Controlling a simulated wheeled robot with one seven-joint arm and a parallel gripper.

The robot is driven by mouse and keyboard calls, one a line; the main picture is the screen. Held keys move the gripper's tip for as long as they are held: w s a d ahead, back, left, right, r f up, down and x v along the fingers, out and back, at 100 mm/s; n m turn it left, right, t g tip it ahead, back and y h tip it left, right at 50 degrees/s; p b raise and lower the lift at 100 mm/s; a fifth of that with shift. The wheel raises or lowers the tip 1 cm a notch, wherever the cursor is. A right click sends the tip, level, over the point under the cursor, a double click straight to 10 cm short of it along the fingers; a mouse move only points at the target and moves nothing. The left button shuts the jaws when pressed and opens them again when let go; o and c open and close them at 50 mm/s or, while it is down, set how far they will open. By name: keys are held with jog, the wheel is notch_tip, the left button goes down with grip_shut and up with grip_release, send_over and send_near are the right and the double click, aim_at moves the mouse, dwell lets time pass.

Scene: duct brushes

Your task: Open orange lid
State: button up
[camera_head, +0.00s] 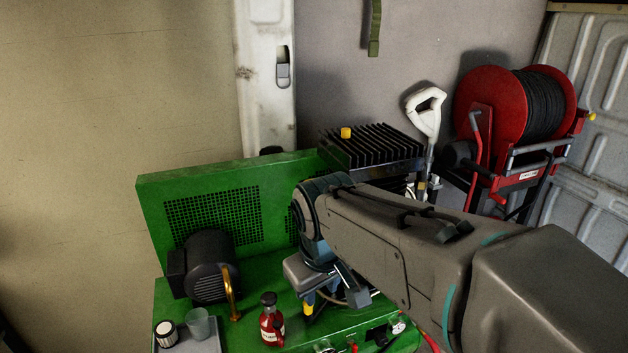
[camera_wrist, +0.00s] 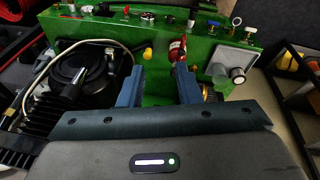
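No large orange lid stands out clearly. A small yellow-orange cap (camera_head: 308,303) shows on the green machine (camera_head: 165,210), just beside my gripper in the head view. In the wrist view a yellow cap (camera_wrist: 148,54) lies beyond my fingertips, nearer the left finger. Another yellow-orange cap (camera_head: 346,132) sits on top of the black finned block. My gripper (camera_wrist: 160,72) has its two blue fingers apart with nothing visible held between them. In the head view my gripper (camera_head: 332,298) is partly hidden by my arm, low over the machine.
A red bottle (camera_head: 272,325) stands on the machine to the left of my gripper; it also shows in the wrist view (camera_wrist: 177,48). A black motor (camera_head: 208,268), brass hook (camera_head: 230,292) and clear cup (camera_head: 198,323) are farther left. The finned block (camera_head: 370,148) and red hose reel (camera_head: 492,105) stand behind.

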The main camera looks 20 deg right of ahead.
jog(key=w+d+n+g+h+b, duration=0.2)
jog(key=w+d+n+h, duration=0.25)
jog(key=w, duration=0.65)
jog(key=w+d+n+g+h+b, duration=0.1)
jog(key=w+d+n+h+b, duration=0.3)
jog(key=w, duration=0.8)
jog(key=w+a+n+h+b, duration=0.1)
jog(key=w+a+n+h, duration=0.4)
jog(key=w+a+h, duration=0.7)
jog(key=d+y, duration=0.1)
jog(key=d, duration=0.4)
jog(key=w+d+y, duration=0.1)
jog(key=d, duration=0.4)
jog(key=d+y, duration=0.1)
jog(key=d, duration=0.5)
jog(key=shift+w+f+p, duration=0.15)
jog(key=shift+f+p, duration=0.15)
jog(key=shift+f, duration=0.1)
jog(key=shift+a, duration=0.1)
grip_shut()
